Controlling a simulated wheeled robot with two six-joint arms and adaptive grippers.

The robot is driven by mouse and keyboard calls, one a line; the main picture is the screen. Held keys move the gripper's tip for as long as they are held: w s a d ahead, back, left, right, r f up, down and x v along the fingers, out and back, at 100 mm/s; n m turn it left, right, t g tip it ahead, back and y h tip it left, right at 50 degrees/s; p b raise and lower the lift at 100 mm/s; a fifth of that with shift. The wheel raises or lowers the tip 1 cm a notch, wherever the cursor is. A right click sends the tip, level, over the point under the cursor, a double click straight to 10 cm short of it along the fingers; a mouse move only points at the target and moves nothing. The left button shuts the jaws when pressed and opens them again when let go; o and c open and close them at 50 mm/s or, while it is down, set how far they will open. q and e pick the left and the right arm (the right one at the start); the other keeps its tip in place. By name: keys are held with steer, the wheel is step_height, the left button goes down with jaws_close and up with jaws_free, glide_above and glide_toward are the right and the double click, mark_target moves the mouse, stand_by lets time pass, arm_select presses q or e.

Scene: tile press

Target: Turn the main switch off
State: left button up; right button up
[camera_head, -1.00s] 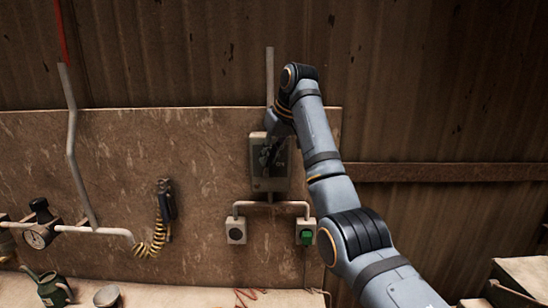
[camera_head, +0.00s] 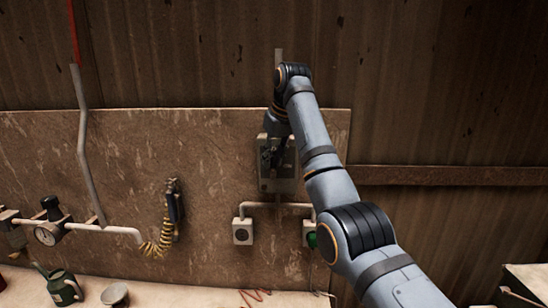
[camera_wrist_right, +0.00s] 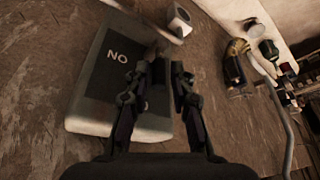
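The main switch is a pale grey box (camera_head: 283,186) on the brown wall panel, partly hidden behind my right gripper (camera_head: 271,158) in the head view. In the right wrist view the box (camera_wrist_right: 90,124) lies left of and behind the fingers. Its dark face carries letters that look like "NO" from this angle. My right gripper (camera_wrist_right: 160,72) has its two fingers apart, in front of the box's edge. The switch's lever cannot be made out clearly, and contact cannot be told. My left gripper is not in view.
Below the box, conduits lead to a socket (camera_head: 242,231) and a green-knobbed switch (camera_head: 309,236), partly behind my arm. A green watering can (camera_head: 62,287) stands on the bench.

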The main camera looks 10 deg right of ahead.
mark_target(295, 183)
stand_by(0.4)
